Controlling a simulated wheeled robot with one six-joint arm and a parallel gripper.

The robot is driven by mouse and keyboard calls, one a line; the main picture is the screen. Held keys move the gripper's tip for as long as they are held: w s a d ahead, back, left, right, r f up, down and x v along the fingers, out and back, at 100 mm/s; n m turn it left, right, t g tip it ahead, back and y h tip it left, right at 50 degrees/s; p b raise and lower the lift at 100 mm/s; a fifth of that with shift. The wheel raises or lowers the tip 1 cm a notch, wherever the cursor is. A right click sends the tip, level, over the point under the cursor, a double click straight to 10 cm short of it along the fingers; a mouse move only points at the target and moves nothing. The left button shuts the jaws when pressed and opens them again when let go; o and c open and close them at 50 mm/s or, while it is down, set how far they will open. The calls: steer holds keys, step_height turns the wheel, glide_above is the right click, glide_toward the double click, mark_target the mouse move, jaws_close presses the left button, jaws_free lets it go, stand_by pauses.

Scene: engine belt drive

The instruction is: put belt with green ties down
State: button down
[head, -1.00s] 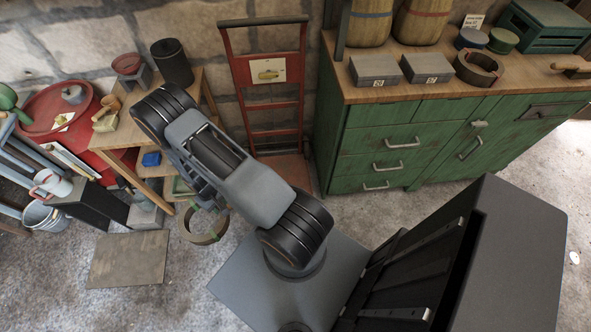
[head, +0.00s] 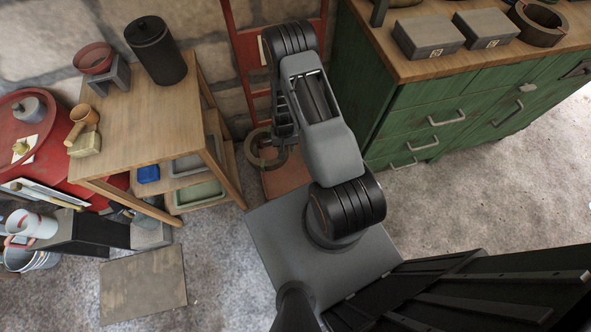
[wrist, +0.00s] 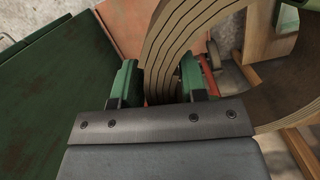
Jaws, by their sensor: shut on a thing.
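My gripper (wrist: 158,86) is shut on a brown, ribbed belt (wrist: 187,30), with its green fingers on either side of the band. The belt is a large loop, rising out of the top of the wrist view and curving down at the right. A bit of green at the upper right may be one of its ties. In the head view the belt (head: 251,148) hangs small below my arm, in front of the red hand truck and right of the wooden table. My gripper is mostly hidden there by my arm.
A red hand truck (head: 241,50) leans on the wall. The wooden table (head: 150,118) with shelf trays stands left of it. The green cabinet (head: 440,105) is at the right, with grey boxes and another brown ring (head: 538,24) on top. A flat plate lies on the floor (head: 143,286).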

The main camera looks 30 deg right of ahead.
steer(key=d+f+m+b, duration=0.4)
steer(key=f+b, duration=0.3)
steer(key=f, duration=0.3)
steer(key=d+f+m+t+y+b, duration=0.1)
steer(key=d+f+m+b, duration=0.3)
steer(key=f+b, duration=0.5)
steer(key=d+f+m+b, duration=0.35)
steer(key=f+b, duration=0.25)
steer(key=f, duration=0.5)
steer(key=b, duration=0.3)
glide_above(306, 175)
steer(key=f, duration=0.4)
steer(key=shift+d+f, duration=0.3)
steer(key=shift+f, duration=0.1)
steer(key=shift+w+f+b, duration=0.1)
steer(key=shift+f+b, duration=1)
steer(key=shift+f, duration=1.35)
steer(key=shift+f, duration=0.2)
steer(key=c, duration=0.7)
jaws_free()
steer(key=shift+o, duration=0.2)
